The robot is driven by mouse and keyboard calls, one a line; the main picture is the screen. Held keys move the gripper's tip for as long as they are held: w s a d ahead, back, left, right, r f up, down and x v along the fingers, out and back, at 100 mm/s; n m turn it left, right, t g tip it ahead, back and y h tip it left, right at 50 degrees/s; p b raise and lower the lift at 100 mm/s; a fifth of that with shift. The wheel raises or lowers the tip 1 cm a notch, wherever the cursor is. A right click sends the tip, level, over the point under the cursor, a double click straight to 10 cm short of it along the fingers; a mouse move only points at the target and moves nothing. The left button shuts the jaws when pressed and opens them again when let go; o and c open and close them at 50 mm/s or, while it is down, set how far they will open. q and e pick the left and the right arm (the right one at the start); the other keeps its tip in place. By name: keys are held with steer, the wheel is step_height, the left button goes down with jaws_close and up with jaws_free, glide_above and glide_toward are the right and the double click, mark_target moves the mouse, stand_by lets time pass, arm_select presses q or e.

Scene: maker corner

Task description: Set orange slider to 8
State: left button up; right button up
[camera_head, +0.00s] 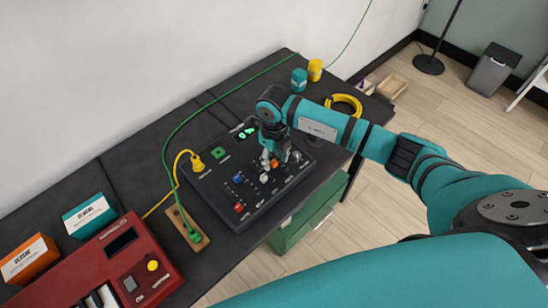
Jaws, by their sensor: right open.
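The black control panel (243,217) lies on the dark bench and carries several coloured sliders and knobs. The orange slider cap (275,163) shows in the right half of the panel, right beside my right gripper's fingers. My right gripper (270,158) points down over the panel and is open. I cannot tell whether a finger touches the orange cap. The scale marks are too small to read, and the gripper hides part of the panel's far side. My left gripper is not in view.
Blue (238,179), red (239,207) and white (264,178) controls sit close by on the panel. A yellow plug (197,163) with a cable is at its left corner. A red device (130,262) stands at the lower left; teal and yellow containers stand behind my arm.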

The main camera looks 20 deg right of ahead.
steer(key=shift+f, duration=0.45)
jaws_close()
